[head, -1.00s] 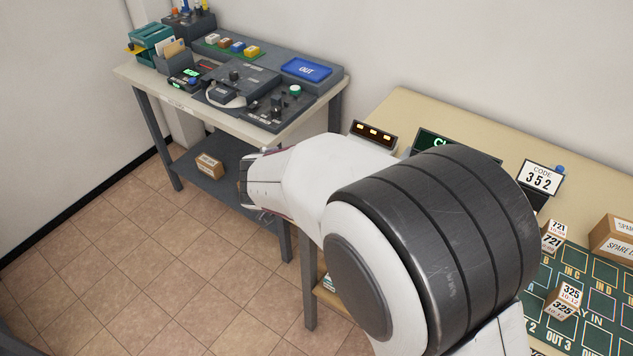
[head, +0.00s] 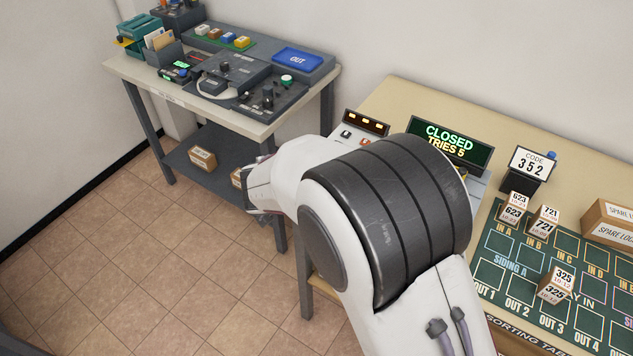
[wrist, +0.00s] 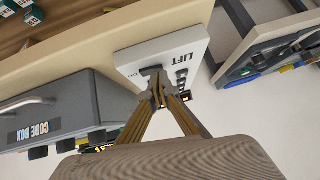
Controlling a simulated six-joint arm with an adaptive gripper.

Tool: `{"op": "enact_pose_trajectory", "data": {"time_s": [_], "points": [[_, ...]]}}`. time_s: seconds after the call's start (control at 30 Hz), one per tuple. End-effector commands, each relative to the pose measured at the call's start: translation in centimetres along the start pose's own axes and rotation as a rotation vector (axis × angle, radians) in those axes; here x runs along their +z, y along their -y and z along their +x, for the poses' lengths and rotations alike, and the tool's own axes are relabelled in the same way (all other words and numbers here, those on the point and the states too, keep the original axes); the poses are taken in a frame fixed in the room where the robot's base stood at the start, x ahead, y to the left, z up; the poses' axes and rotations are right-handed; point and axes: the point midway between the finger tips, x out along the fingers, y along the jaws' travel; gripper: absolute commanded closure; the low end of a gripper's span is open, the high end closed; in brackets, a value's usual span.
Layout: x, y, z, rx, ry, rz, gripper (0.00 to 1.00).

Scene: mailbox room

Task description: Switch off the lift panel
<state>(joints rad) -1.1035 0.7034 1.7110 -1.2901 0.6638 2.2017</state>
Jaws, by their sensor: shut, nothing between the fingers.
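The lift panel is a pale plate marked LIFT (wrist: 185,52) in the wrist view, with dark controls along it and small orange lights at one end. In the head view its dark lamp strip (head: 366,122) shows three orange lights, and my arm hides part of the panel. My gripper (wrist: 158,77) is shut and empty in the wrist view. Its tips overlap a dark control on the panel; I cannot tell whether they touch it. The fingers cannot be made out in the head view.
The grey code box (wrist: 55,105) is beside the panel. A display (head: 450,142) reads CLOSED, TRIES 5. A code sign (head: 532,163) and numbered parcels (head: 545,222) stand to the right. A second table (head: 150,78) with consoles is at the back left.

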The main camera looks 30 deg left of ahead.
Motion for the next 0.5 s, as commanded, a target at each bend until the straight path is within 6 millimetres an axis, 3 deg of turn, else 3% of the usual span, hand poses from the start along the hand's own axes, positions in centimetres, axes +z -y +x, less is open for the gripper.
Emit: {"op": "enact_pose_trajectory", "data": {"time_s": [0.5], "points": [[0.41, -0.02, 0.38, 0.001, 0.002, 0.0, 1.0]]}}
